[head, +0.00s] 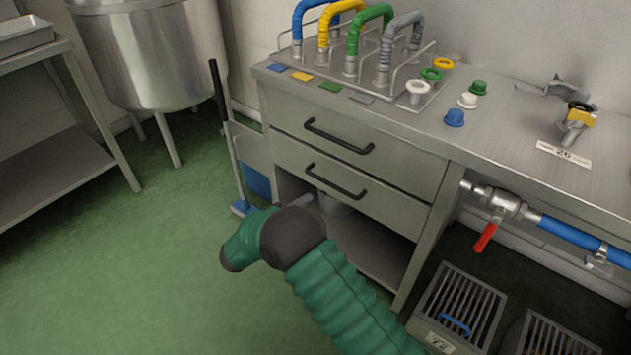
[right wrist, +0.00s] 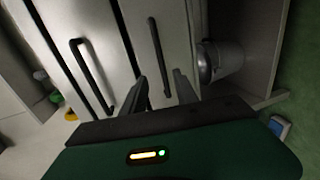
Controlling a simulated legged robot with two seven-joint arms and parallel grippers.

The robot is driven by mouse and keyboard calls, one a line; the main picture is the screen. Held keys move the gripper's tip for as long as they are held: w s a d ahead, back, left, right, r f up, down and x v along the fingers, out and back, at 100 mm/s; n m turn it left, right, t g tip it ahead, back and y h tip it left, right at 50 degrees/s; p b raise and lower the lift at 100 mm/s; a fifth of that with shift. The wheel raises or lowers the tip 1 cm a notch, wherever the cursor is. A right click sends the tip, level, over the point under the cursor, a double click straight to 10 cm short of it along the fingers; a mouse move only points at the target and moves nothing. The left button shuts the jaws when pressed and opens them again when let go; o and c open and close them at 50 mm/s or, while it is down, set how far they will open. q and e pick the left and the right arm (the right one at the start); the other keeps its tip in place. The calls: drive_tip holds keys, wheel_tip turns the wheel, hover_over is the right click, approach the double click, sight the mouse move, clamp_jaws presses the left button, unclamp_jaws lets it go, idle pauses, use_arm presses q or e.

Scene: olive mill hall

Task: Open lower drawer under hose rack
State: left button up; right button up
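The lower drawer (head: 390,206) is closed in the grey cabinet under the hose rack (head: 370,75). Its black bar handle (head: 335,182) also shows in the right wrist view (right wrist: 157,50). The upper drawer (head: 400,166) above it is closed too. My right gripper (right wrist: 160,90) has its two dark fingers apart, one on each side of the line of the lower handle, near one end of it. I cannot tell whether they touch it. In the head view my wrist mostly hides the fingers. My left gripper is not in view.
An open compartment below the drawers holds a metal bucket (right wrist: 222,60). A blue dustpan (head: 258,183) and broom stand left of the cabinet. A red-handled valve (head: 485,237) and slatted crates (head: 460,305) are at right. Green floor at left is clear.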

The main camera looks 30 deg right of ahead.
sight(334, 187)
drive_tip(key=b+x, duration=0.2)
drive_tip(key=x, duration=0.2)
drive_tip(key=b+x, duration=0.2)
drive_tip(key=x, duration=0.3)
drive_tip(key=b+x, duration=0.1)
drive_tip(key=x, duration=0.4)
drive_tip(key=shift+d+f+b, duration=0.1)
drive_tip(key=shift+f+b, duration=0.3)
drive_tip(key=shift+w+d+r, duration=0.15)
drive_tip(key=shift+d+r, duration=0.05)
drive_tip(key=shift+d, duration=0.05)
clamp_jaws()
drive_tip(key=shift+f, duration=0.1)
